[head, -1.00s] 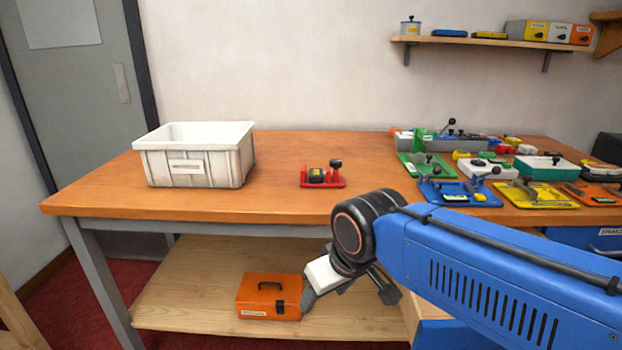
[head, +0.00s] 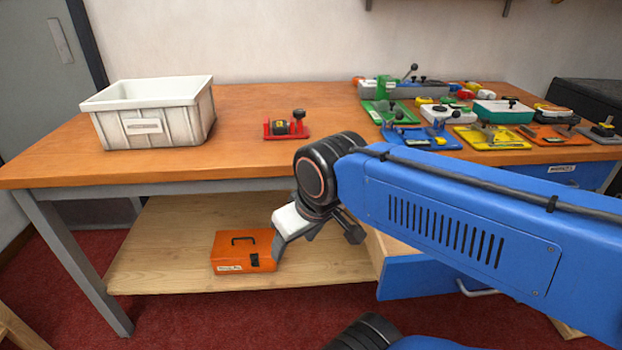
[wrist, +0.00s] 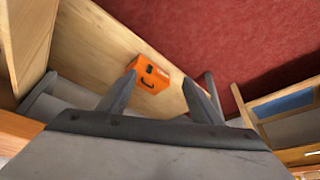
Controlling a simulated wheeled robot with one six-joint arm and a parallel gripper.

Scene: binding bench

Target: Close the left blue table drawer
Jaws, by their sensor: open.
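The left blue drawer (head: 420,277) stands pulled out below the table in the head view. Its blue front carries a grey bar handle (head: 478,291), and my arm hides much of its top and right part.
An orange toolbox (head: 243,251) sits on the lower wooden shelf (head: 170,240). The wooden tabletop (head: 250,110) bears a white bin (head: 155,115), a red fixture (head: 286,127) and several coloured trays at right. Another blue drawer front (head: 562,176) shows at right.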

